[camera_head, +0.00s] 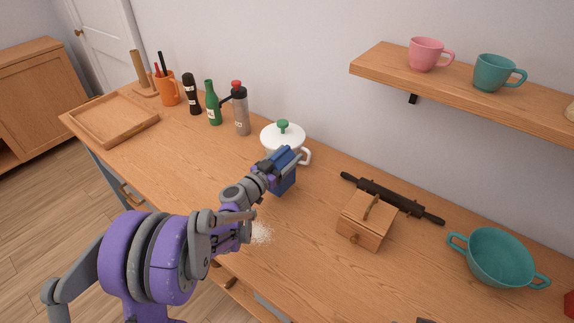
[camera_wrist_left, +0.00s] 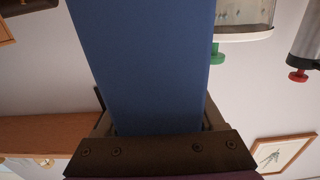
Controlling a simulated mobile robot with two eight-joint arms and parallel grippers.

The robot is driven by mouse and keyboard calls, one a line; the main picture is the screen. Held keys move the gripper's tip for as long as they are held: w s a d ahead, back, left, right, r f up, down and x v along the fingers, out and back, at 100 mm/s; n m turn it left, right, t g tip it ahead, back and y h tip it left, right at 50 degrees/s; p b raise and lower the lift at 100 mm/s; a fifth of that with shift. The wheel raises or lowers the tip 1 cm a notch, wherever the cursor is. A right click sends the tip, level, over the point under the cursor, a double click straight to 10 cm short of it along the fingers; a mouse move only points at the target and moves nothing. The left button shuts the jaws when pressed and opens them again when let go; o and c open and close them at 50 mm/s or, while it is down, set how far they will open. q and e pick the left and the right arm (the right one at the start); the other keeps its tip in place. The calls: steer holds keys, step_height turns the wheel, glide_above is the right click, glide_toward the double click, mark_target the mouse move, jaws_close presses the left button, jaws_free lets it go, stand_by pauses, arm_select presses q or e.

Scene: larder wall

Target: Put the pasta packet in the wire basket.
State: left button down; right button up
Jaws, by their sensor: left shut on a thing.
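My left gripper (camera_head: 280,167) is shut on a blue block-shaped packet (camera_head: 286,184), which I take to be the pasta packet. It is held over the counter, in front of the white pot; its lower end hangs below the jaws, and I cannot tell whether it touches the wood. In the left wrist view the blue packet (camera_wrist_left: 143,65) fills the middle, running up from between the jaws (camera_wrist_left: 158,130). No print shows on the faces in view. I see no wire basket in either view. My right gripper is not recognisable in these views.
The white lidded pot (camera_head: 283,137) stands close behind the packet. A wooden box (camera_head: 366,222), rolling pin (camera_head: 392,198) and teal colander (camera_head: 499,258) are to the right. Bottles, an orange mug (camera_head: 167,90) and a wooden tray (camera_head: 115,122) are left. White powder (camera_head: 262,233) lies near the front edge.

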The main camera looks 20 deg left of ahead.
arm_select(q)
steer(key=shift+f, duration=1.4)
steer(key=shift+f, duration=0.1)
steer(key=shift+f, duration=0.15)
jaws_free()
